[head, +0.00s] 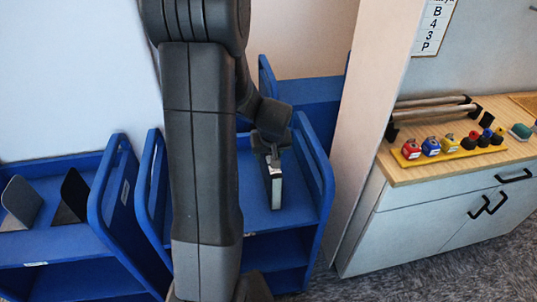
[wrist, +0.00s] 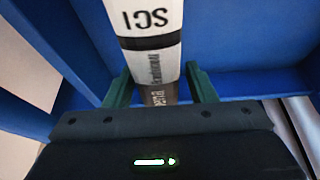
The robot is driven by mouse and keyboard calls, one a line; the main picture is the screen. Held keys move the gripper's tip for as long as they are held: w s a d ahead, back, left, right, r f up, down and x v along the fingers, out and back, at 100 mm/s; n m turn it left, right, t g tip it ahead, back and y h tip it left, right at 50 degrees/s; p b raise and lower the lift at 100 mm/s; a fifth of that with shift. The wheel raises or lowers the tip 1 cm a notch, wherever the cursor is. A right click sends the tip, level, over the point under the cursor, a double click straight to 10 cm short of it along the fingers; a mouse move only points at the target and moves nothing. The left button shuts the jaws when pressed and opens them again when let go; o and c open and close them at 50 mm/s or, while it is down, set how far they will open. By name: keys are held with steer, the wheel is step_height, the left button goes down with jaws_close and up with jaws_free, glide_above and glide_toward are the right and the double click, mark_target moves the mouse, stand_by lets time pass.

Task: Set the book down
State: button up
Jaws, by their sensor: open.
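The book (wrist: 152,50) shows its spine in the wrist view, with a white label reading SCI upside down and a dark band lower down. In the head view the book (head: 276,187) is a thin, pale and dark upright shape at the top shelf of the blue cart (head: 308,215). It seems to stand on that shelf, but its bottom edge is hard to make out. My gripper (wrist: 160,84) is open, with one green finger on each side of the spine.
A second blue cart (head: 110,190) at the left holds a grey bookend (head: 21,203) and a black bookend (head: 72,195). A pale wall edge (head: 360,130) separates the carts from a wooden-topped cabinet (head: 425,172) with several colored stamps. The shelf around the book is mostly clear.

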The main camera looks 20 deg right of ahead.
steer(key=v, duration=1.1)
steer(key=shift+s, duration=0.1)
